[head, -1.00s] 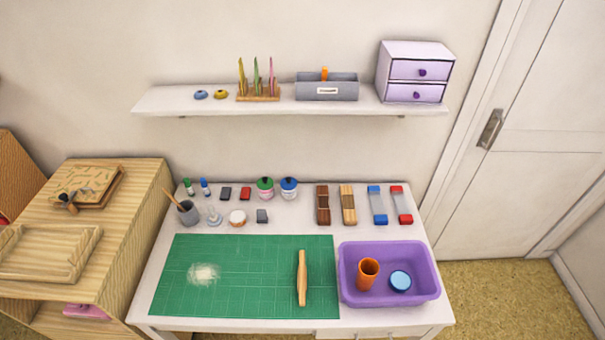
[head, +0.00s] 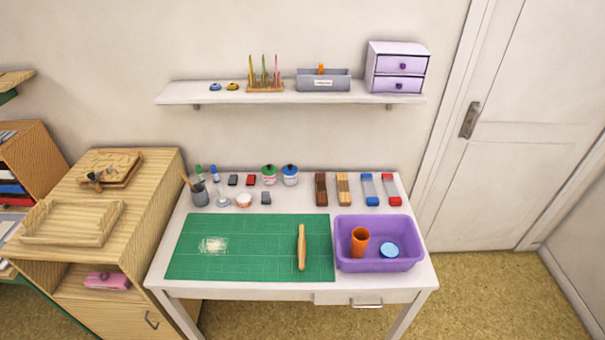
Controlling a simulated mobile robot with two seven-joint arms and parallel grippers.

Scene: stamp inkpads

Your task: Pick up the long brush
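A long, narrow, light-wood thing (head: 302,248), which looks like the long brush, lies on the right part of the green cutting mat (head: 260,262). It points from front to back, and its bristles cannot be made out. A patch of pale dust or crumbs (head: 213,245) lies on the left part of the mat. Neither of my grippers is in view.
A purple tub (head: 347,264) with an orange cup (head: 359,241) and a blue round lid (head: 389,250) stands right of the mat. A grey pot (head: 200,196) with thin sticks, jars and small blocks line the table's back. A shelf (head: 290,98) hangs above.

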